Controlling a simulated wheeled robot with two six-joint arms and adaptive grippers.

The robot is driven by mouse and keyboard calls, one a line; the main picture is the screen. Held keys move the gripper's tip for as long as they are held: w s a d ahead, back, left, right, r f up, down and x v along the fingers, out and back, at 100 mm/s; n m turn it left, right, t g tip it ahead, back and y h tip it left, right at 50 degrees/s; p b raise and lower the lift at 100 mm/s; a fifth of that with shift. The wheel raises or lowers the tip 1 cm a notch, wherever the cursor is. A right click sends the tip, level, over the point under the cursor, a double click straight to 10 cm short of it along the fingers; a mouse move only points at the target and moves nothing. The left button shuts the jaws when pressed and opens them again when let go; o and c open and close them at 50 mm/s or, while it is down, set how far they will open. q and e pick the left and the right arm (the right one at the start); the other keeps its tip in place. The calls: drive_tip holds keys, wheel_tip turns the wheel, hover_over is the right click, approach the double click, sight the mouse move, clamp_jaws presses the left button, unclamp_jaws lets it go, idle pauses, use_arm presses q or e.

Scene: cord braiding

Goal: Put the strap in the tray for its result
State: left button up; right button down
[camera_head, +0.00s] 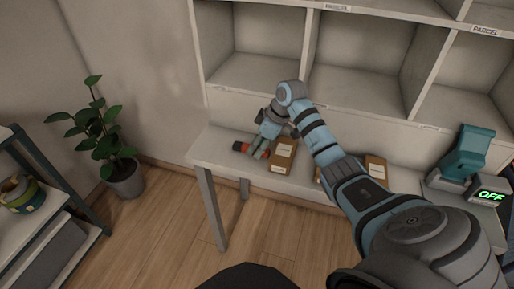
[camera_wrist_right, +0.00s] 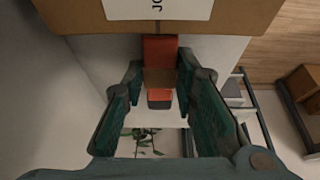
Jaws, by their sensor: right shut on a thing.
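My right gripper (camera_head: 255,146) is over the left end of the bench, beside a brown box (camera_head: 283,158). It is shut on an orange-red and brown piece, which I take for the strap (camera_wrist_right: 160,48). Orange-red parts of it (camera_head: 240,146) show at the fingers in the head view. In the right wrist view, the strap runs between the fingers (camera_wrist_right: 158,85), with a grey end at the bottom. Its full shape is hidden. The brown box with a white label (camera_wrist_right: 90,15) fills the top of that view. No tray can be clearly told apart. My left gripper is not in view.
The bench (camera_head: 212,150) runs below parcel shelves (camera_head: 262,80). More brown boxes (camera_head: 376,168) stand behind my right arm. A teal device (camera_head: 467,152) and a display reading OFF (camera_head: 490,195) are at the right.

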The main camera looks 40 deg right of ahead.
drive_tip(key=shift+w+f, duration=0.1)
drive_tip(key=c, duration=1.3)
unclamp_jaws()
